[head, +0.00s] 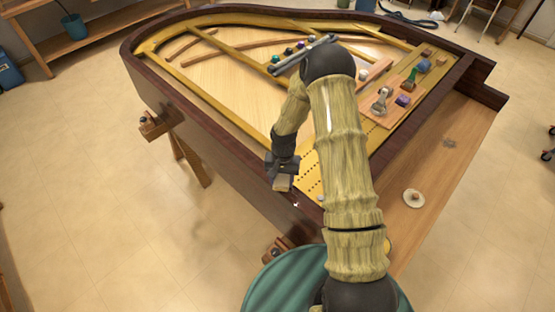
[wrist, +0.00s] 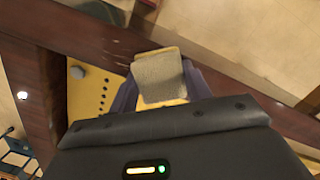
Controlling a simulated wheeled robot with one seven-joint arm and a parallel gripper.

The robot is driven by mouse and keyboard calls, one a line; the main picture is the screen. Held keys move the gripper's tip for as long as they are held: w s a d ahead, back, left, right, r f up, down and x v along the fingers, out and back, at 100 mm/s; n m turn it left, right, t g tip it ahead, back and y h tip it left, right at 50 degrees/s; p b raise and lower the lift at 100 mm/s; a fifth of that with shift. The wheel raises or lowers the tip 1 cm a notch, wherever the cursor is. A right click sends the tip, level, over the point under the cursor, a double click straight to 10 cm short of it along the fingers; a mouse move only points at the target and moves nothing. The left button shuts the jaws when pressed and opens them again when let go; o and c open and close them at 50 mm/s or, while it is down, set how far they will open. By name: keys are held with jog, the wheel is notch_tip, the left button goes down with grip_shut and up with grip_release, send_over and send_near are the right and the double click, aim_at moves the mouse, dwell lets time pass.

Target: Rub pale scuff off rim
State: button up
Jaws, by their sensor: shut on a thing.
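The dark red-brown piano rim (head: 225,154) curves around the open piano case. It crosses the wrist view diagonally (wrist: 75,32). My gripper (head: 283,172) is over the near part of the rim, shut on a small pad (head: 282,185). In the wrist view the pad (wrist: 160,76) shows a grey-beige face with a yellow edge, between purplish fingers. It overlaps the rim; I cannot tell whether it touches. A small pale spot (head: 296,204) shows on the rim just below the pad; I cannot tell whether it is the scuff or a glint.
A wooden board (head: 396,102) with tools and small blocks lies across the piano's right side. Dark bits and a grey bar lie at the back. A round pale disc (head: 413,198) sits on the right ledge. A green round seat (head: 290,283) stands at the front.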

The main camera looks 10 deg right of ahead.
aim_at(279, 179)
jog(key=shift+w+a, duration=0.3)
jog(key=shift+w+a+r+p, duration=0.1)
jog(key=shift+w+r+p, duration=0.2)
jog(key=shift+r, duration=0.3)
jog(key=shift+w+r+p, duration=0.15)
jog(key=shift+r+p, duration=0.1)
jog(key=shift+r, duration=0.3)
jog(key=shift+s+r+p, duration=0.35)
jog(key=shift+r+p, duration=0.1)
jog(key=shift+r, duration=0.35)
notch_tip(279, 179, up, 2)
jog(key=shift+w+r+p, duration=0.1)
jog(key=shift+w+p, duration=0.05)
jog(key=shift+p, duration=0.5)
jog(key=shift+r+p, duration=0.65)
jog(key=shift+r, duration=0.35)
